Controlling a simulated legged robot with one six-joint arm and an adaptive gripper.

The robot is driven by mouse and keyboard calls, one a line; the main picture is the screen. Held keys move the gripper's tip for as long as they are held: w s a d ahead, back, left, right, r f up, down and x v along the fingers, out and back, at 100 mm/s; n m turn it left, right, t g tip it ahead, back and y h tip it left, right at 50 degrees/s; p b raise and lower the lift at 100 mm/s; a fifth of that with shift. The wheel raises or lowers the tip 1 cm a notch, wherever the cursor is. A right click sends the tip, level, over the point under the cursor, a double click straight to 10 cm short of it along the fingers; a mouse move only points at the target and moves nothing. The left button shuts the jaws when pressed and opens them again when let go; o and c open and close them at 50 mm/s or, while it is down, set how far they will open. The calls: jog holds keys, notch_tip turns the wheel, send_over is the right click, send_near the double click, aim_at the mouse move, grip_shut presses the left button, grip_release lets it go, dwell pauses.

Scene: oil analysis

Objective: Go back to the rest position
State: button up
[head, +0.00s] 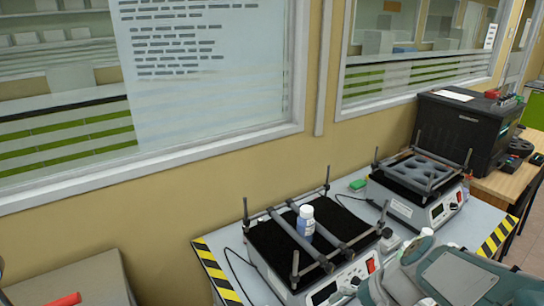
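My gripper is not in view. A teal and grey body, which may be part of my arm, fills the lower right corner and hides part of the table. A small bottle (305,224) with a white cap and a blue-and-white label stands upright on the black top of the near shaker (262,245). It is between the shaker's grey cross bars, and nothing of mine is seen touching it.
A second shaker (409,212) with a holed rack stands behind, to the right. The grey table (352,205) has yellow-black striped edges. A black machine (461,130) sits on a wooden bench. A grey box (85,280) is at lower left. Windows line the wall.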

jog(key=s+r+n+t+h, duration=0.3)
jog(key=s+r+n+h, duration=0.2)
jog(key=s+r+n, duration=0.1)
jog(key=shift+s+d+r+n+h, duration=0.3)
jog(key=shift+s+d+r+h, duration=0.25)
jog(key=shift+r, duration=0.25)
